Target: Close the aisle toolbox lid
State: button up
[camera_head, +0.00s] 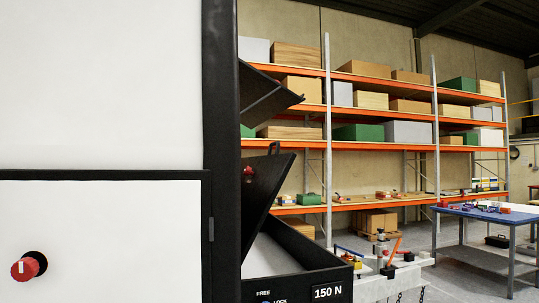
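A black open-topped box (317,265) stands low in the middle of the picture, partly hidden by a dark post in front of it. Its front carries a "150 N" label and the words FREE and LOCK. A dark panel (262,205) with a small red part (248,174) stands tilted up over the box, like a raised lid. I cannot tell for sure that this is the aisle toolbox. Another dark tilted piece (275,100) sticks out above it; what it belongs to is unclear. I cannot make out my gripper.
A large white panel (100,85) with black framing and a red knob (26,267) fills the left side, very near. Orange shelving (385,73) with boxes stands behind. A blue workbench (488,213) with small items is at right. Grey floor (450,280) shows between.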

aim_at(259, 191)
jog(key=z, duration=0.05)
jog(key=i, duration=1)
jog(key=u, duration=0.1)
